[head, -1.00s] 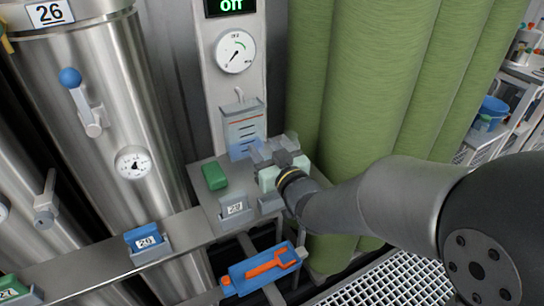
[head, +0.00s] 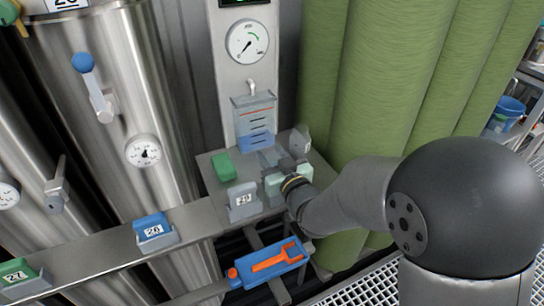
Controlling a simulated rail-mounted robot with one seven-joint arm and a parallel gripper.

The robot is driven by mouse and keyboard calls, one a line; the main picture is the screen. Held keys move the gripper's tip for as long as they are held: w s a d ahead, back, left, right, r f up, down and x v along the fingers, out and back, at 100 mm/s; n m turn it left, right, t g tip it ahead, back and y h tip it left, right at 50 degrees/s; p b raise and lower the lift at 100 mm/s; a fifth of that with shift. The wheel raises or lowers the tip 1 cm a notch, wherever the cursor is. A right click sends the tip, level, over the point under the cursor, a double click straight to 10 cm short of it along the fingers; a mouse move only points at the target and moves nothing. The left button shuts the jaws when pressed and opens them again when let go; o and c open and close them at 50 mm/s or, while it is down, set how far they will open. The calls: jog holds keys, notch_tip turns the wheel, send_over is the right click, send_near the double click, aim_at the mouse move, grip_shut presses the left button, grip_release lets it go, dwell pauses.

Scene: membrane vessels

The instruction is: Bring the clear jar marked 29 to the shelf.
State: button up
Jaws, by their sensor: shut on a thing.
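The clear jar marked 29 (head: 243,198) looks like a small pale grey box with a white label. It stands upright in a grey holder at the front of the metal shelf plate (head: 212,188). My gripper (head: 285,156) is just right of and behind it, low over the plate. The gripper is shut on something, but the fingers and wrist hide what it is. A clear container with scale lines and blue liquid (head: 254,118) is under the tap, just behind the gripper.
A green block (head: 222,167) lies on the plate. A blue tray with an orange tool (head: 268,263) hangs below. Tall green cylinders (head: 385,90) stand close on the right.

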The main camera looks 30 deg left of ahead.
jog(key=o, duration=1.1)
jog(key=shift+c, duration=0.2)
jog(key=shift+r+p, duration=0.25)
jog(key=shift+p, duration=0.15)
jog(key=v, duration=1.2)
jog(key=shift+b, duration=0.4)
jog(key=shift+f, duration=0.15)
